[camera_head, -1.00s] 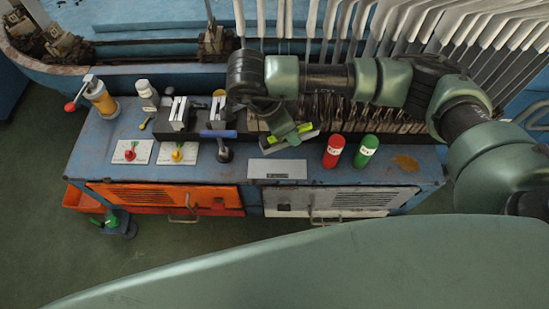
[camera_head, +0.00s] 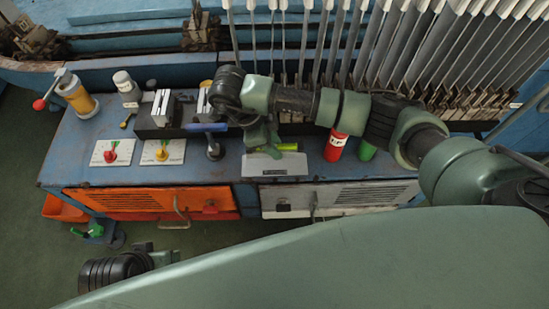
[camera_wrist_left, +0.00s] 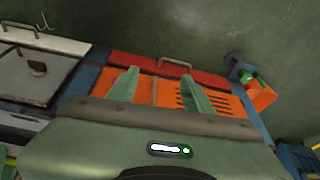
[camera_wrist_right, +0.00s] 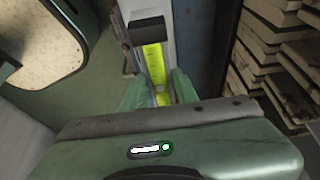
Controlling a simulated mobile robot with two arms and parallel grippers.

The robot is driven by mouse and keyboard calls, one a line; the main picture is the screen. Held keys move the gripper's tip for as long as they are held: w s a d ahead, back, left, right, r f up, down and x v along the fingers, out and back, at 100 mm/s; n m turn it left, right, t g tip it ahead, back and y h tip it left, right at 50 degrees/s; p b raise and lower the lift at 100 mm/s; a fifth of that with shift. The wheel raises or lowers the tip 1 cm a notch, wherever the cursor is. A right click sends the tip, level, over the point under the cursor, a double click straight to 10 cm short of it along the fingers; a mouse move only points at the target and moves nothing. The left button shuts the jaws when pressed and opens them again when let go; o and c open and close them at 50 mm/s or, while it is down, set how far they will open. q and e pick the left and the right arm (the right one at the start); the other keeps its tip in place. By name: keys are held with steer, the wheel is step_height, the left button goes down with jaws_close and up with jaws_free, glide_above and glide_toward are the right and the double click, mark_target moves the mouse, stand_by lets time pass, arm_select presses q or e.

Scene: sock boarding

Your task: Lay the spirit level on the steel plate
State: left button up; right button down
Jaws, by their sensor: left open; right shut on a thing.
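The spirit level (camera_head: 288,147) is a yellow-green bar with a dark end. My right gripper (camera_head: 268,146) is shut on it and holds it at the back edge of the steel plate; whether they touch I cannot tell. In the right wrist view the level (camera_wrist_right: 155,66) runs forward from between the fingers, over a pale grey surface. The steel plate (camera_head: 275,166) is a flat grey rectangle at the bench's front edge, its back part hidden by the gripper. My left gripper (camera_wrist_left: 158,80) is open and empty, facing the orange front of the bench.
A red can (camera_head: 335,147) and a green can (camera_head: 366,150) stand right of the plate, partly behind my right arm. Upright metal strips (camera_head: 400,55) fill the back.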

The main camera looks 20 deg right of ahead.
mark_target(275, 163)
step_height(275, 163, down, 2)
steer(key=shift+f+b, duration=0.25)
steer(key=shift+b, duration=0.15)
step_height(275, 163, down, 3)
steer(key=shift+f+b, duration=0.2)
steer(key=shift+b, duration=0.25)
arm_select(q)
steer(key=shift+s+a+r, duration=0.1)
steer(key=shift+s+r, duration=0.2)
steer(key=shift+r, duration=0.05)
arm_select(e)
steer(key=c, duration=1.1)
jaws_free()
arm_select(q)
steer(key=shift+w, duration=0.1)
arm_select(e)
steer(key=shift+r, duration=0.1)
